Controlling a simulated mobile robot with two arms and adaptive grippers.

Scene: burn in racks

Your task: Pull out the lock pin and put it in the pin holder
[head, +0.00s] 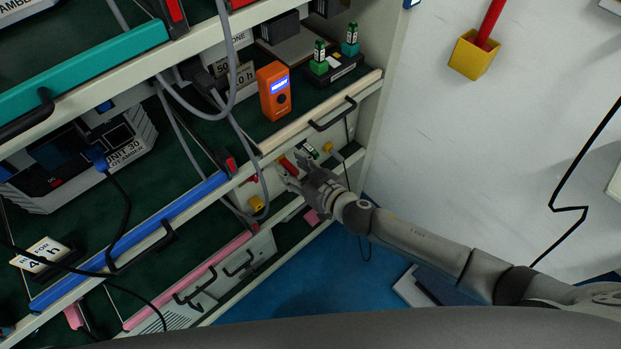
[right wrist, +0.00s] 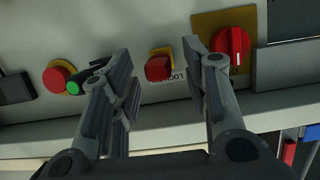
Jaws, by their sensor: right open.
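In the right wrist view, a red block-shaped head (right wrist: 159,68) with yellow behind it sits on the pale panel beside a partly hidden label that seems to begin "LOC"; I take it for the lock pin. My right gripper (right wrist: 163,85) is open, with one finger on each side of this head and nothing held. In the head view my right gripper (head: 288,176) is at the rack's front rail and covers part of the panel. A small yellow piece (head: 257,204) lower left of it may be the pin holder; I cannot tell. My left gripper is not seen.
A red rotary knob (right wrist: 232,46) on a yellow plate is right of the fingers. A red round button (right wrist: 58,76) is at left. Grey cables (head: 232,70) hang before the rack. An orange meter (head: 273,91) stands on the shelf above. Blue floor (head: 320,275) is open.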

